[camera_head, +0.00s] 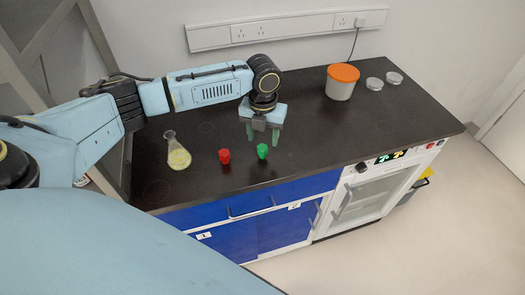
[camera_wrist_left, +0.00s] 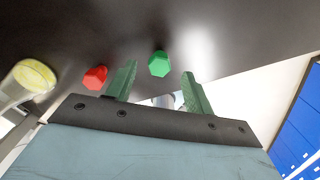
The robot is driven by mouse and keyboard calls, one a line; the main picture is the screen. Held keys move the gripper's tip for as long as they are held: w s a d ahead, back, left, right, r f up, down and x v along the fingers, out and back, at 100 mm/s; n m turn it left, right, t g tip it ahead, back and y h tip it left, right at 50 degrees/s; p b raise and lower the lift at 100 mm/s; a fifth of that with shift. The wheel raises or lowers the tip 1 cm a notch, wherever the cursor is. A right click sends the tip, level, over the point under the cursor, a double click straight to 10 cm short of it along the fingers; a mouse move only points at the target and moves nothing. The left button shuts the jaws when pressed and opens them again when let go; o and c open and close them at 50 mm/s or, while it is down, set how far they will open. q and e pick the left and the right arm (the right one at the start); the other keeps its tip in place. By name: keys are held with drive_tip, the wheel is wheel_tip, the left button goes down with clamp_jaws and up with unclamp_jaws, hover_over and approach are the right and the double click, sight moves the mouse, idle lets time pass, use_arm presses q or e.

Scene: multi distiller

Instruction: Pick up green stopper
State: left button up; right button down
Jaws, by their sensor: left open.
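The green stopper (camera_head: 262,151) stands on the dark countertop near its front edge. In the left wrist view the green stopper (camera_wrist_left: 159,64) shows between and beyond the two fingertips. My left gripper (camera_head: 263,139) is open and empty, pointing down just behind and above the stopper in the head view. Its green fingers also show spread apart in the left wrist view (camera_wrist_left: 160,80). I cannot tell the exact height gap between the fingertips and the stopper. My right gripper is not in view.
A red stopper (camera_head: 224,156) stands left of the green one, and a flask with yellow contents (camera_head: 178,155) stands further left. A white tub with an orange lid (camera_head: 342,82) and two small clear dishes (camera_head: 384,81) stand at the back right. The countertop (camera_head: 330,130) right of the gripper is clear.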

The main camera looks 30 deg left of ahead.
sight(262, 149)
use_arm(q)
drive_tip(key=f, duration=0.2)
drive_tip(key=s+f, duration=0.1)
drive_tip(key=f, duration=0.1)
drive_tip(key=shift+d+f, duration=0.2)
drive_tip(key=shift+f, duration=0.65)
drive_tip(key=c, duration=1)
